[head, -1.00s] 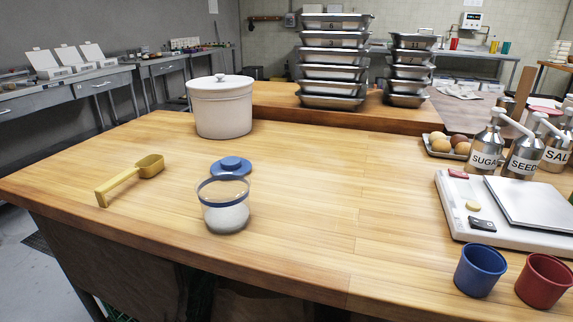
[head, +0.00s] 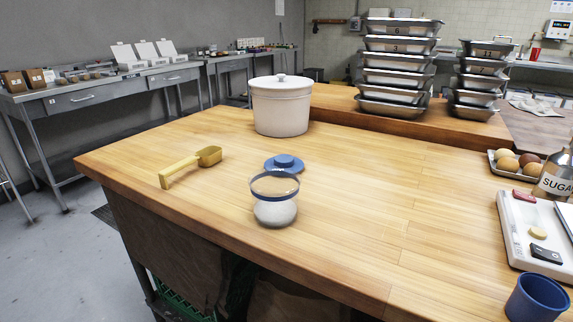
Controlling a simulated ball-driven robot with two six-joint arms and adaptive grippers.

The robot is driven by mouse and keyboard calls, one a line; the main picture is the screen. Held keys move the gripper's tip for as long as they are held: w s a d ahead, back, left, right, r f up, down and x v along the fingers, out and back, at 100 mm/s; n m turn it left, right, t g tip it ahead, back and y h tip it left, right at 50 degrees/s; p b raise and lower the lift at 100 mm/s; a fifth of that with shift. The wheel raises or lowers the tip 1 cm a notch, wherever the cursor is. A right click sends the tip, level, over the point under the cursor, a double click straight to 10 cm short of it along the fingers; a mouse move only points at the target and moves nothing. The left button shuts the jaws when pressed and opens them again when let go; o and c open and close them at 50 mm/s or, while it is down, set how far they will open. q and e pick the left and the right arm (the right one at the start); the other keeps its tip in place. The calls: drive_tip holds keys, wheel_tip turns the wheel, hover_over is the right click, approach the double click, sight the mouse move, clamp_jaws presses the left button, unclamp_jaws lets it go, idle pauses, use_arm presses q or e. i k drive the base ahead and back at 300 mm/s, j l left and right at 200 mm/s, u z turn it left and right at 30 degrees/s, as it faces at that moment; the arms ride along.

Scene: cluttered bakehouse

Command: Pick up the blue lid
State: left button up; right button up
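The blue lid (head: 284,162) lies flat on the wooden table, knob up, in the head view. It is just behind a glass jar (head: 274,204) with a blue band at its rim and white contents in its lower part. The jar stands upright and open, and its rim comes close to the lid's front edge in the picture. Neither of my grippers shows in the head view.
A yellow scoop (head: 193,166) lies left of the jar. A white lidded crock (head: 281,107) stands behind the lid. A scale (head: 519,232), blue cup (head: 537,299) and egg tray (head: 497,172) are at the right. The table's middle (head: 384,195) is clear.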

sight(286, 160)
drive_tip(key=i+j+z, duration=0.15)
drive_tip(key=z, duration=0.25)
drive_tip(key=i+j+z, duration=0.1)
drive_tip(key=j+z, duration=0.15)
drive_tip(key=z, duration=0.15)
drive_tip(key=j+z, duration=0.25)
drive_tip(key=z, duration=0.15)
drive_tip(key=i+j, duration=0.05)
